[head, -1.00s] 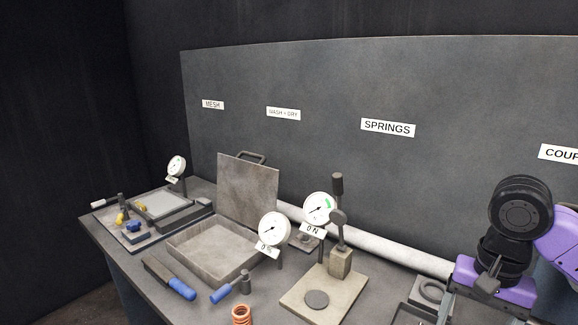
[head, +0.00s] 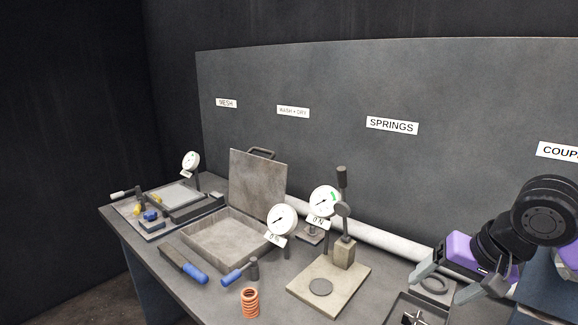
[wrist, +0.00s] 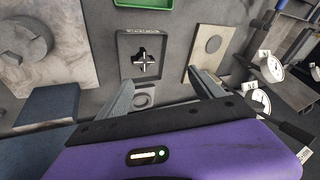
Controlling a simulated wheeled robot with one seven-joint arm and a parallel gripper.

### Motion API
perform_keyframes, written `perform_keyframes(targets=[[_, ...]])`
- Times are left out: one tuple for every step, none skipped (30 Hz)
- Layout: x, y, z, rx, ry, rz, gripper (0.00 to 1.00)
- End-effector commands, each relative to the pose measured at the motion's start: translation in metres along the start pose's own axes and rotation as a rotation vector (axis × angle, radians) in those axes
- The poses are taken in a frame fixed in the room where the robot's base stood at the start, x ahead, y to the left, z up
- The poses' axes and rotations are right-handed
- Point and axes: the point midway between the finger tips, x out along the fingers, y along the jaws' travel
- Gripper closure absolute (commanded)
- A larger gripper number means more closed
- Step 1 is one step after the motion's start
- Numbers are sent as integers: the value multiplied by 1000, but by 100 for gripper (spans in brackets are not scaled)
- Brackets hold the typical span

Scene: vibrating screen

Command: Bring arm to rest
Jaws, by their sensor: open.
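My gripper (head: 446,282) is open and empty at the right of the bench in the head view, its two grey fingers spread apart. In the wrist view the gripper (wrist: 166,90) also shows with its fingers apart and nothing between them. Below and beyond it lie a tray with a dark cross-shaped part (wrist: 144,62) and a grey block with a round ring (wrist: 146,97). The purple wrist housing fills the bottom of the wrist view.
The bench holds a spring tester with a square base (head: 328,288), an orange spring (head: 250,303), an open box (head: 228,243), dial gauges and blue-handled tools. A light pipe (head: 390,241) runs along the back. A green tray (wrist: 143,3) shows at the wrist view's top.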

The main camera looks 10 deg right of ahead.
Motion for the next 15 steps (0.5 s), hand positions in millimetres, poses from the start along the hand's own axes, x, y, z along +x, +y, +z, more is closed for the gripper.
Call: perform_keyframes(targets=[[-1,-13,-6,-26,40,-55,23],[-2,-22,-11,-44,67,-91,23],[-3,-35,-17,-70,106,-142,23],[-5,-46,-21,-89,139,-183,23],[-7,-58,-25,-109,171,-226,23],[-11,-73,-30,-133,219,-284,23],[-14,-84,-34,-152,255,-326,23],[-18,-96,-37,-168,293,-371,23],[-24,-111,-41,-188,346,-430,23],[-29,-122,-44,-201,388,-474,23],[-34,-132,-46,-211,432,-517,23],[-42,-145,-48,-224,491,-573,23],[-48,-153,-50,-228,535,-611,23],[-54,-161,-51,-232,579,-648,23],[-62,-168,-53,-234,637,-689,23]])
